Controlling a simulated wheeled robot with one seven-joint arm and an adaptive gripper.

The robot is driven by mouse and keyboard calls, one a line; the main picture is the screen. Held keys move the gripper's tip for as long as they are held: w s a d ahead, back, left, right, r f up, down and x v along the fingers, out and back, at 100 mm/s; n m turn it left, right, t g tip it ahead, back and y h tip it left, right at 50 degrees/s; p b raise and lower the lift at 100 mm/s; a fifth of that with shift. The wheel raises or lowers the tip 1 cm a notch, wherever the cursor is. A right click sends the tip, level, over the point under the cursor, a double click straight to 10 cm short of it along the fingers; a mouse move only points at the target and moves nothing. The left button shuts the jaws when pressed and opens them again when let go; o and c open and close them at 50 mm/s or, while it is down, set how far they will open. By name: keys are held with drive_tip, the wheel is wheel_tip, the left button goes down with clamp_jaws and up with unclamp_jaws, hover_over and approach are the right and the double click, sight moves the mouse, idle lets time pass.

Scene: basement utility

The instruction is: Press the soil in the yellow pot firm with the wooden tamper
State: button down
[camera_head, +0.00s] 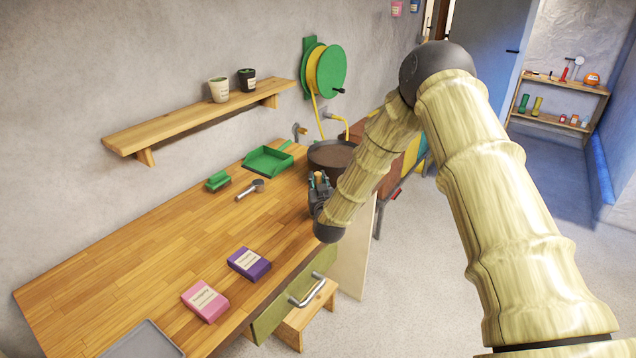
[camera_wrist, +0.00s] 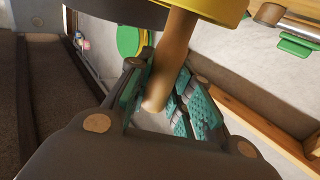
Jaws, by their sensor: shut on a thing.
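My gripper (camera_head: 319,190) is at the right end of the wooden worktop, beside the dark round tub of soil. In the wrist view its teal-padded fingers (camera_wrist: 170,97) are shut on the wooden tamper (camera_wrist: 172,55), whose round handle runs between them. The handle reaches up to a yellow rounded body, apparently the yellow pot (camera_wrist: 215,10), cut off by the picture's top edge. The tamper's head and the soil in the yellow pot are hidden, so I cannot tell whether they touch. The yellow pot does not show in the head view.
The soil tub (camera_head: 335,153) stands close behind my gripper. A green dustpan (camera_head: 268,160), green brush (camera_head: 217,181) and metal scoop (camera_head: 250,189) lie left of it. Purple (camera_head: 249,264) and pink (camera_head: 205,300) packets lie nearer.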

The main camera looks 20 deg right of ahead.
drive_tip(key=shift+r+p, duration=1)
drive_tip(key=shift+r, duration=2.45)
